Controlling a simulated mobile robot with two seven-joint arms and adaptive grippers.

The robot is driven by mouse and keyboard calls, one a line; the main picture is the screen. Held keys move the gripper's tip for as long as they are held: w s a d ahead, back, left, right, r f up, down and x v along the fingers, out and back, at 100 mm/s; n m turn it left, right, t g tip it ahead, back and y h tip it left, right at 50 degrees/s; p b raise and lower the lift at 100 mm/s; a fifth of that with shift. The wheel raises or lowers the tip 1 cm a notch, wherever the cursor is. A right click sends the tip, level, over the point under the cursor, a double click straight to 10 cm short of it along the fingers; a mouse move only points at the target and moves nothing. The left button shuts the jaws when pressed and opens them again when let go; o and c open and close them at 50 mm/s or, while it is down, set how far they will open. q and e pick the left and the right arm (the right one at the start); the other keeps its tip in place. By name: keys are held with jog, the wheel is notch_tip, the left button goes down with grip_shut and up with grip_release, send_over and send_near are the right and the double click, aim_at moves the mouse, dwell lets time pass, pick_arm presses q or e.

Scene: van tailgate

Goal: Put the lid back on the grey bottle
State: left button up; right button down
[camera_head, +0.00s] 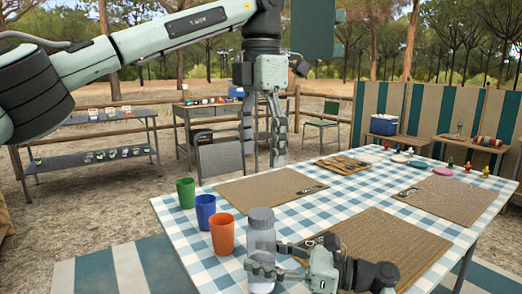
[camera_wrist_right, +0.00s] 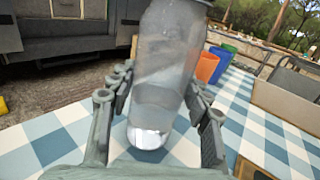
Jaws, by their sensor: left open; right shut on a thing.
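The grey bottle (camera_head: 262,243) stands upright at the near edge of the checked table, clear-grey with a pale base. A grey lid (camera_head: 261,215) shows on top of it; I cannot tell whether it is fully seated. My right gripper (camera_head: 266,266) is shut on the lower part of the bottle, coming from the right. In the right wrist view the bottle (camera_wrist_right: 165,75) stands between the fingers, and its top is mostly cut off by the frame. My left gripper (camera_head: 263,148) is open and empty, pointing down, well above the bottle and apart from it.
Green (camera_head: 186,193), blue (camera_head: 205,211) and orange (camera_head: 223,233) cups stand left of the bottle. Brown mats (camera_head: 375,250) cover parts of the table (camera_head: 218,272). Small colourful items and plates (camera_head: 443,171) stand at the far right. The air above the bottle is clear.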

jog(key=c, duration=0.6)
grip_release()
jog(key=v, duration=1.2)
